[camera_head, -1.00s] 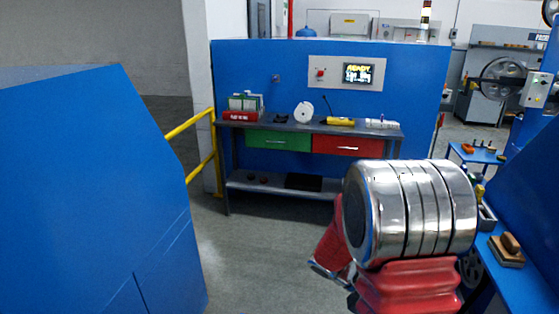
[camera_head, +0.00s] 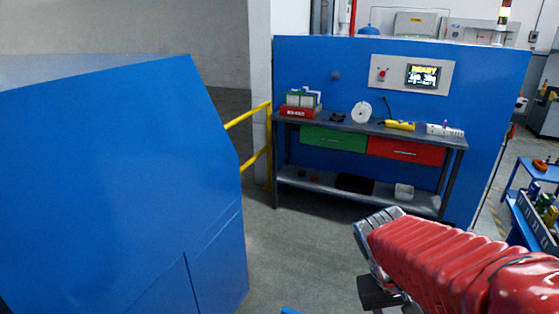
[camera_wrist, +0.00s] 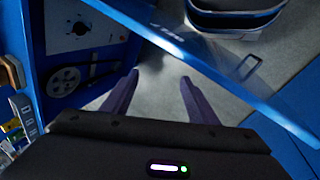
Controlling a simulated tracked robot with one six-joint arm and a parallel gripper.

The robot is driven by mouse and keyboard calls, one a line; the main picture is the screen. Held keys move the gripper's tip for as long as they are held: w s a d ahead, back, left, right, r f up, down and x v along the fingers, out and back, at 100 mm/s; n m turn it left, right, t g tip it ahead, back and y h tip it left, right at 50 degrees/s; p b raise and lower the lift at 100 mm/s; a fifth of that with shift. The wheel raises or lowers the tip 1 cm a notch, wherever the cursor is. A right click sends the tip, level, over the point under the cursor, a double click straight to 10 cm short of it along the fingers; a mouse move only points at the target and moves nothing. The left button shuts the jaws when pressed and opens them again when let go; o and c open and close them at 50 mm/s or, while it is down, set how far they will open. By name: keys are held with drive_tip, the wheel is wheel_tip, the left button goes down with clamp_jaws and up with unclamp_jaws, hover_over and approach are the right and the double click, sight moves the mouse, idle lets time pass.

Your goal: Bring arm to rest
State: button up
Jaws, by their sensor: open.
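My gripper (camera_wrist: 159,77) shows in the wrist view with its two dark fingers spread apart and nothing between them. It hangs over grey floor, beside a blue panel with a dial and a wheel. In the head view, my arm in its red ribbed sleeve (camera_head: 440,255) reaches in from the lower right, with a metal joint at its near left end. The fingers cannot be made out in that view.
A large blue cabinet (camera_head: 120,190) fills the left. A workbench (camera_head: 450,142) with green and red drawers stands ahead, before a blue wall. A yellow rail (camera_head: 258,145) is beside it. A blue cart (camera_head: 540,172) is at right. Grey floor between is clear.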

drive_tip(key=s+a+r+n+t+y, duration=0.2)
drive_tip(key=a+r+t, duration=0.4)
drive_tip(key=a, duration=0.5)
drive_tip(key=shift+s+a+r+y, duration=0.45)
drive_tip(key=shift+r+y, duration=0.25)
drive_tip(key=shift+y, duration=0.4)
drive_tip(key=shift+d, duration=0.1)
drive_tip(key=shift+c, duration=0.2)
